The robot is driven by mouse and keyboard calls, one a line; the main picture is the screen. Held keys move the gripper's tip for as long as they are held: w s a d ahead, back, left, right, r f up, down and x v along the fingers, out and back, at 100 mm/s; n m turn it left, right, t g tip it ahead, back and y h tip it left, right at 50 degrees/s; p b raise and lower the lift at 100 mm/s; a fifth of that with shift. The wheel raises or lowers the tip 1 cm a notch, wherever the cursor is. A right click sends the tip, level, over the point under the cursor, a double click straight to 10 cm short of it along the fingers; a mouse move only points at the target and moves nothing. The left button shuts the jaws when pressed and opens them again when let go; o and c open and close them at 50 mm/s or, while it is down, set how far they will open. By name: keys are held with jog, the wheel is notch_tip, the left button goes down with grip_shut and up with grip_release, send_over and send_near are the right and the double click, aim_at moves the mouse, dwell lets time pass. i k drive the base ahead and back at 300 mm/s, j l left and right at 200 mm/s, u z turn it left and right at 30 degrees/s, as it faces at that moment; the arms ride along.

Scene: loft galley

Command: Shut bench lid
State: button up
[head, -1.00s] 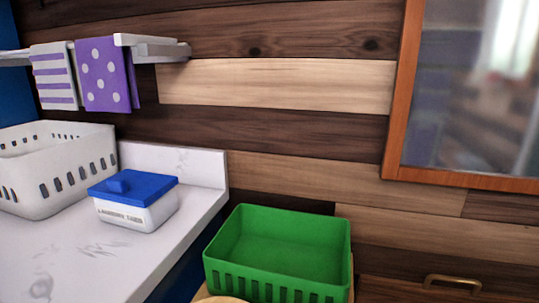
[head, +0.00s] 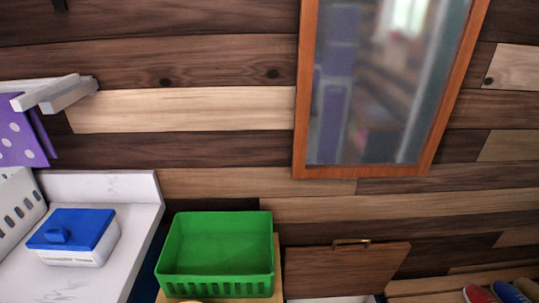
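The bench lid (head: 345,270) is a brown wooden panel with a brass handle (head: 350,242) along its top edge. It stands raised against the plank wall at the lower middle of the head view. A pale strip of the bench (head: 335,299) shows just below it; the rest of the bench is cut off by the frame's lower edge. My gripper is not in view.
A green basket (head: 217,255) on a wooden stand is just left of the lid. Further left is a white counter (head: 95,187) with a blue-lidded tub (head: 75,237). Shoes (head: 495,293) sit at the lower right. A framed mirror (head: 375,85) hangs above.

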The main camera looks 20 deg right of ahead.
aim_at(334, 271)
jog(key=l, duration=0.6)
jog(key=i+l+z, duration=0.1)
jog(key=l, duration=1.1)
jog(key=i+z, duration=0.05)
